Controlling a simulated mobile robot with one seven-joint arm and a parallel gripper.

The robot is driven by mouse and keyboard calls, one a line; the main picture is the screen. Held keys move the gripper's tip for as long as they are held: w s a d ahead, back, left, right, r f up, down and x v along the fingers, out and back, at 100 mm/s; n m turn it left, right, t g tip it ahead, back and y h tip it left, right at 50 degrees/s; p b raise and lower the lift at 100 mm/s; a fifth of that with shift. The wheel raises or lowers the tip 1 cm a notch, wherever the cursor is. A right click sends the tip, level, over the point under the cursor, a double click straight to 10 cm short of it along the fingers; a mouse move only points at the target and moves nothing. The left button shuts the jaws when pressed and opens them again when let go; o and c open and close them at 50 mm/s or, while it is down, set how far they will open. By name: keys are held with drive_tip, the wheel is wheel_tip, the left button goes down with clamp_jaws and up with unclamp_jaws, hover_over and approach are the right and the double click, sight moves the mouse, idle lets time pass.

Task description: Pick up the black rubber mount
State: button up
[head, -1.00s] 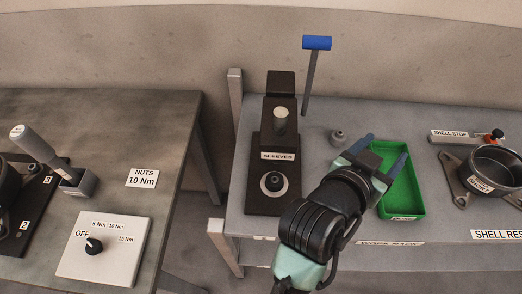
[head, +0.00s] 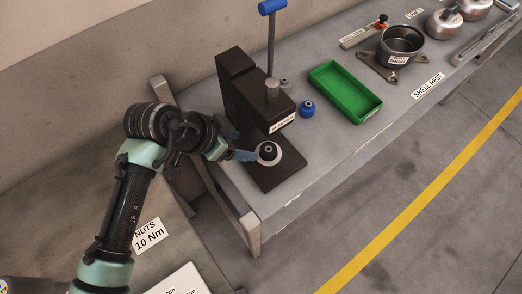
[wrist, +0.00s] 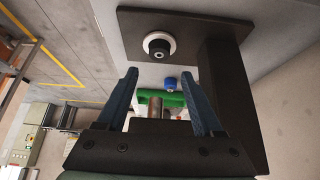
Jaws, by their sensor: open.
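The black rubber mount (head: 268,148) sits upright on a pale round seat at the front of the dark press base (head: 274,178). In the wrist view the mount (wrist: 158,48) shows as a black knob on a white ring, just beyond the fingertips and roughly centred between them. My gripper (head: 250,156) is just left of the mount in the head view, blue fingers pointing at it. In the wrist view my gripper (wrist: 159,73) has its two fingers wide apart with nothing held between them. I cannot tell whether a finger touches the seat.
The press column (head: 238,85) and its blue-handled lever (head: 272,40) rise behind the mount. A blue round part (head: 307,109) and a green tray (head: 334,72), which looks empty, lie to the right. A shell (head: 400,46) stands farther along the bench.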

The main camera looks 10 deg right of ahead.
sight(267, 150)
drive_tip(key=p+x, duration=0.1)
drive_tip(key=x, duration=1.1)
drive_tip(key=shift+d, duration=0.2)
drive_tip(key=shift+r, duration=0.1)
clamp_jaws()
drive_tip(key=shift+a+r, duration=0.1)
